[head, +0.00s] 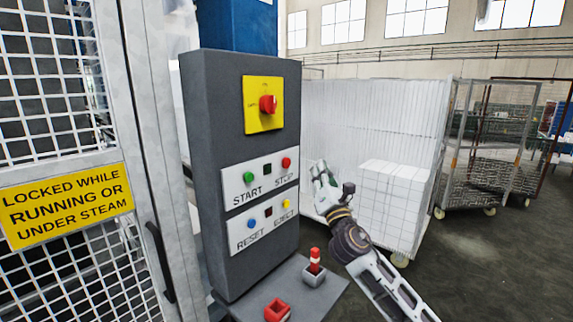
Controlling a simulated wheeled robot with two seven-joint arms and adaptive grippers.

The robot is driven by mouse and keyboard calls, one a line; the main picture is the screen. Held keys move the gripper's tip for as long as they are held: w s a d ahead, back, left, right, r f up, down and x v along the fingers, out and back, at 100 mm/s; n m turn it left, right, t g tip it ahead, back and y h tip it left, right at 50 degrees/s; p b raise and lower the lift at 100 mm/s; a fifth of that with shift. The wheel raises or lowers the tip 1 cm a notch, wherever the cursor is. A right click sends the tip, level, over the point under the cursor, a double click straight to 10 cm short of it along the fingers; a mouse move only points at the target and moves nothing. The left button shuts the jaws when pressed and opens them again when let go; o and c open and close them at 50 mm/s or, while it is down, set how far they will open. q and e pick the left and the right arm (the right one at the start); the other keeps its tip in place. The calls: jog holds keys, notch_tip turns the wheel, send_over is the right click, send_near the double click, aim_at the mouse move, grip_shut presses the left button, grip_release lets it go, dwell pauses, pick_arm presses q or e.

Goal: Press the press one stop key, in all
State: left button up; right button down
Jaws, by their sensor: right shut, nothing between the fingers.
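The press control box (200,160) is a dark grey upright panel. Its red stop key (286,162) is a round button above the word STOP, at the right of the upper white plate. The green start key (249,177) is to its left, with a small dark square between them. My right gripper (318,168) is shut and empty, just right of the panel near the stop key's height. It is apart from the key in the picture; the exact depth gap is hard to tell. My left gripper is not in view.
A red rotary switch (268,104) on a yellow plate sits above. Blue reset (252,223) and yellow eject (288,203) keys sit below. A ledge (325,296) with red parts juts out at the bottom.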

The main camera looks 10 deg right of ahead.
aim_at(286, 163)
jog(key=shift+d+n+h, duration=0.15)
jog(key=shift+n+h, duration=0.05)
jog(key=shift+n, duration=0.7)
jog(key=shift+d+n+h, duration=0.1)
jog(key=shift+n+h, duration=0.1)
jog(key=shift+n, duration=0.7)
jog(key=shift+w+a, duration=0.1)
jog(key=shift+w, duration=0.05)
jog(key=w+a+b, duration=0.2)
jog(key=w+a, duration=0.3)
jog(key=w, duration=0.1)
jog(key=shift+w, duration=0.35)
jog(key=shift+w+a, duration=0.6)
jog(key=shift+w, duration=0.05)
dwell(2.4)
jog(key=shift+s+d, duration=0.15)
jog(key=shift+s, duration=0.1)
jog(key=shift+s+d, duration=0.35)
jog(key=shift+s, duration=0.1)
